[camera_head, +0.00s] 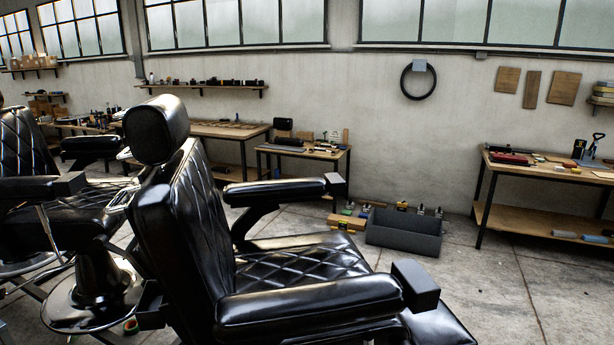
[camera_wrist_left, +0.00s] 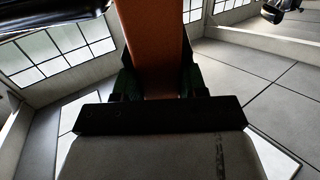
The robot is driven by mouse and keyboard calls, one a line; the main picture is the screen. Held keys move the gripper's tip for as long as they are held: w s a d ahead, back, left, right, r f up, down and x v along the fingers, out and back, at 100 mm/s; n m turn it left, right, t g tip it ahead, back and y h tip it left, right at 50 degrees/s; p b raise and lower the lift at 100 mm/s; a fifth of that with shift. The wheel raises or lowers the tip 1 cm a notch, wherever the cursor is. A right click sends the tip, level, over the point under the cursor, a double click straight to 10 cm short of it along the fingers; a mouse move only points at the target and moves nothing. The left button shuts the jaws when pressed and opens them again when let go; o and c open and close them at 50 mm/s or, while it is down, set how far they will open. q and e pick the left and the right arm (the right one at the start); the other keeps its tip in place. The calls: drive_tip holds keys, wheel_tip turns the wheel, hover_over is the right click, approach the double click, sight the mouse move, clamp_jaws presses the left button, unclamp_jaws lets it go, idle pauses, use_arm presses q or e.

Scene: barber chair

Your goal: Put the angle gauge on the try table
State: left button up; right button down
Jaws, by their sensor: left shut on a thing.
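In the left wrist view my left gripper (camera_wrist_left: 158,88) is shut on a long, flat orange-brown piece (camera_wrist_left: 152,40), which runs up between its dark fingers and out of the top of the picture. I cannot tell from the visible part whether it is the angle gauge. No table is marked clearly enough for me to tell which is the try table. A small wooden table (camera_head: 303,152) stands by the wall at the centre of the head view, and a larger workbench (camera_head: 548,174) stands at the right. Neither of my grippers shows in the head view.
A black barber chair (camera_head: 190,215) fills the near left and centre, its armrests (camera_head: 310,300) reaching right. Another chair (camera_head: 28,190) stands at the left. A dark grey open crate (camera_head: 404,237) is on the floor, with small items around it. The floor at right is clear.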

use_arm(q)
drive_tip(key=w+d+f+m+h+b, duration=0.2)
drive_tip(key=w+d+f+b, duration=0.2)
drive_tip(key=d+f+b, duration=0.4)
wheel_tip(320, 180, down, 2)
drive_tip(key=shift+d+f+h, duration=0.2)
drive_tip(key=shift+d+h, duration=0.2)
drive_tip(key=shift+d, duration=0.15)
drive_tip(key=shift+w+d+r, duration=0.1)
drive_tip(key=shift+w, duration=0.05)
